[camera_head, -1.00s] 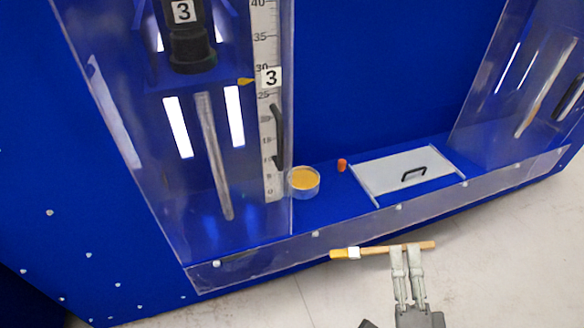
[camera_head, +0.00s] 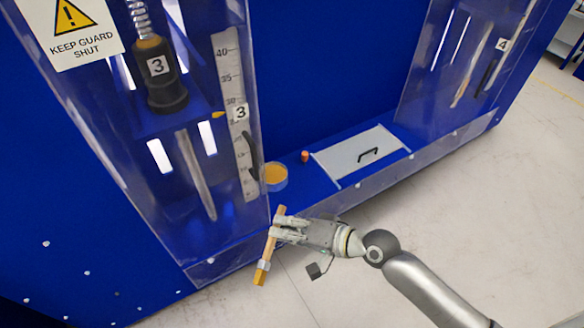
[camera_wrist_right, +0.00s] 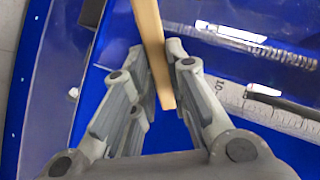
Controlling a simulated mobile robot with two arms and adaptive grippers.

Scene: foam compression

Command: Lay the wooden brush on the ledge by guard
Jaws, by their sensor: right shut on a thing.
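The wooden brush (camera_head: 271,250) is gripped by its handle in my right gripper (camera_head: 276,232). It hangs tilted, with its yellow tip low and its pale band just above the tip. In the right wrist view the wooden handle (camera_wrist_right: 149,40) passes between the two fingers (camera_wrist_right: 166,85). The gripper is in front of the clear left guard (camera_head: 90,110) and the blue ledge (camera_head: 304,189); I cannot tell whether the brush touches the ledge's clear front lip. My left gripper is not in view.
On the ledge are a round dish of orange stuff (camera_head: 273,177), a small orange plug (camera_head: 305,157) and a grey plate with a black handle (camera_head: 345,165). A second clear guard (camera_head: 430,70) stands at the right. Pale floor lies in front.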

